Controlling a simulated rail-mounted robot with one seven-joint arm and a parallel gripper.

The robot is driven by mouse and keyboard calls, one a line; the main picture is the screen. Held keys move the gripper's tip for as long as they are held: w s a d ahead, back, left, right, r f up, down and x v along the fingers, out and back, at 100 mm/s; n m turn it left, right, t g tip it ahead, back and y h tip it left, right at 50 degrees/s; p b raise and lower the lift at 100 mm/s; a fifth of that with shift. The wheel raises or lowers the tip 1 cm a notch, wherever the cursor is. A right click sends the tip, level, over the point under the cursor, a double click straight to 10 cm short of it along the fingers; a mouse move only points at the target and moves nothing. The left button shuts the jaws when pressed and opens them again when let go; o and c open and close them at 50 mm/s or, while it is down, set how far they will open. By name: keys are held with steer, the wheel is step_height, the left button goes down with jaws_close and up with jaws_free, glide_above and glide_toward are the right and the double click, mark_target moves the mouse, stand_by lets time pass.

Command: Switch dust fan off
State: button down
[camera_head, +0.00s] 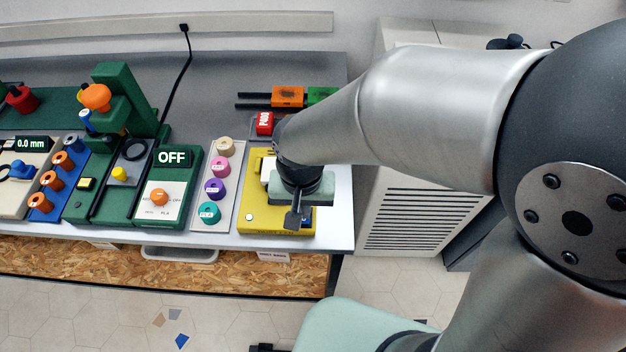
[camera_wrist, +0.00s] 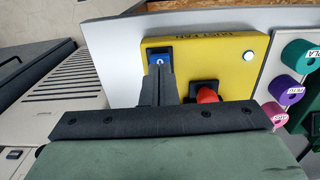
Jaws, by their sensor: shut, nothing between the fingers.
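The yellow dust fan panel (camera_head: 262,218) lies near the front right end of the bench. In the wrist view the panel (camera_wrist: 205,55) shows a blue rocker switch (camera_wrist: 159,57) with a light mark in a dark frame, a pale round lamp (camera_wrist: 249,56) and a red knob (camera_wrist: 207,95) on a black base. My gripper (camera_head: 293,222) points down over the panel's front right part. In the wrist view its shut, empty fingers (camera_wrist: 160,72) end right at the blue switch and cover its lower edge. I cannot tell whether they touch it. The gripper hides part of the panel.
A strip of coloured spools (camera_head: 215,187) stands left of the panel, then a green box (camera_head: 168,185) reading OFF. A red P600 block (camera_head: 264,123) and orange and green pieces lie behind. A vented cabinet (camera_head: 420,215) stands right of the bench, across a narrow gap.

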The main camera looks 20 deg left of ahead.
steer(key=shift+f+b, duration=0.8)
steer(key=shift+f, duration=0.2)
stand_by(0.7)
steer(key=shift+r, duration=0.15)
steer(key=shift+r+p, duration=2.75)
steer(key=shift+r, duration=0.7)
steer(key=w+d+r+m, duration=0.1)
steer(key=w+d+r, duration=0.1)
steer(key=d, duration=0.6)
steer(key=w+d+r+m, duration=0.1)
steer(key=w+d+r, duration=0.2)
steer(key=d, duration=0.5)
steer(key=s+d+r+m, duration=0.1)
steer(key=s+d, duration=0.3)
steer(key=d, duration=0.8)
steer(key=shift+s+d+r+m+t, duration=0.2)
steer(key=shift+d+r+m+t, duration=0.15)
steer(key=shift+r, duration=0.3)
